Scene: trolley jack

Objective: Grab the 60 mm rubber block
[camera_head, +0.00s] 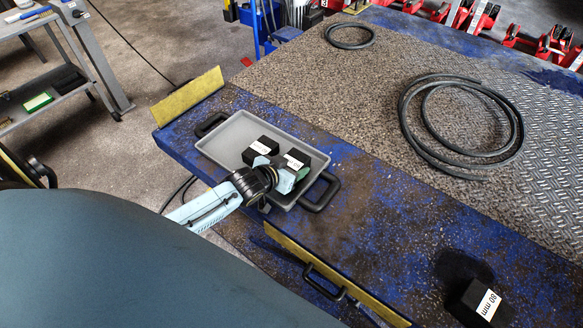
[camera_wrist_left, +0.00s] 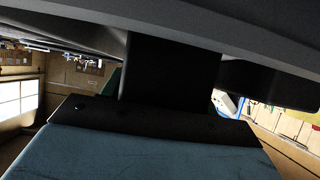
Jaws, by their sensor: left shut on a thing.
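Two black rubber blocks with white labels sit at the grey tray (camera_head: 222,151). The left block (camera_head: 259,143) is apart from my gripper. The right block (camera_head: 309,155) is at my left gripper (camera_head: 288,176), which is shut on it from the near side. Its label is too small to read surely, and the fingers hide its lower part. A third black block (camera_head: 465,297), labelled 80 mm, stands on the blue bench at the lower right. In the left wrist view, a dark shape fills the middle; I cannot tell what it is. My right gripper is out of view.
The tray has black handles (camera_head: 321,193) and lies on the worn blue bench edge (camera_head: 372,215). Black hose coils (camera_head: 412,124) lie on the metal plate. A yellow raised edge (camera_head: 187,97) stands at the left corner. The bench between tray and 80 mm block is clear.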

